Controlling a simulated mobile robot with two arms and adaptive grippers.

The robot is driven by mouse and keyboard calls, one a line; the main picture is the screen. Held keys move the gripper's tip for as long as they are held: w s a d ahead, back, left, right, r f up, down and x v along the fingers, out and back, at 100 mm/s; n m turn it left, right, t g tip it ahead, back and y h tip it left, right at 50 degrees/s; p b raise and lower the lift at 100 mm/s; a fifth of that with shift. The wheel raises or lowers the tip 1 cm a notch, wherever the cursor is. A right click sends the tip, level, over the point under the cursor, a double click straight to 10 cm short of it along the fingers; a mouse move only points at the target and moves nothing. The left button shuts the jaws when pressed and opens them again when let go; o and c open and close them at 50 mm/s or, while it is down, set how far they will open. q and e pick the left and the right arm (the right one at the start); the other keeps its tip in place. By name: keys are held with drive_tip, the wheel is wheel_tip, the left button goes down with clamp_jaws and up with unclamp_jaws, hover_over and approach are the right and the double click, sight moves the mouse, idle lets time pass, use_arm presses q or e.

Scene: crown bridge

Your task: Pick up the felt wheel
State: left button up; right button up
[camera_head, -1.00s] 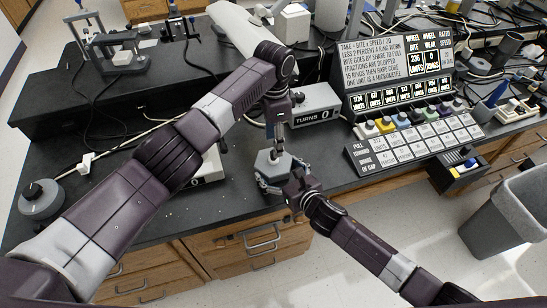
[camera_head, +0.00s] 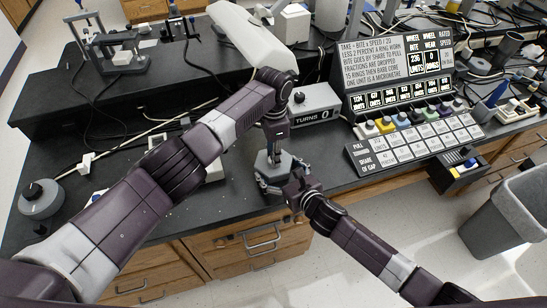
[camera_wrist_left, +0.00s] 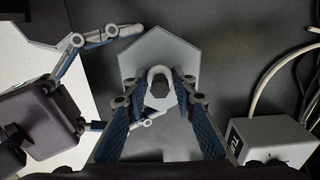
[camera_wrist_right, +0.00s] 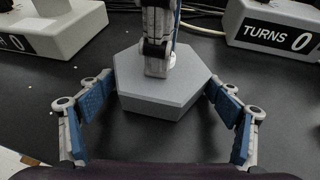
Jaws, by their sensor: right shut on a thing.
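A grey hexagonal block (camera_head: 266,167) stands on the dark bench; it also shows in the left wrist view (camera_wrist_left: 207,52) and the right wrist view (camera_wrist_right: 160,100). A small pale, rounded piece with a dark centre (camera_wrist_left: 160,78) is over the block; it may be the felt wheel, but I cannot tell for sure. My left gripper (camera_wrist_left: 160,92) points down with its fingers apart on either side of this piece. Whether they touch it is unclear. My right gripper (camera_wrist_right: 160,98) is shut on the hexagonal block from the front, one finger at each side.
A grey box marked TURNS 0 (camera_head: 313,107) stands just behind the block. A sloped panel with displays (camera_head: 398,70) and coloured knobs is to its right. A round grey device (camera_head: 41,199) sits at the left. The bench's front edge is close to the block.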

use_arm(q)
clamp_jaws()
drive_tip(key=shift+r, duration=0.1)
wheel_tip(320, 180, up, 10)
drive_tip(key=shift+f, duration=0.1)
idle(0.4)
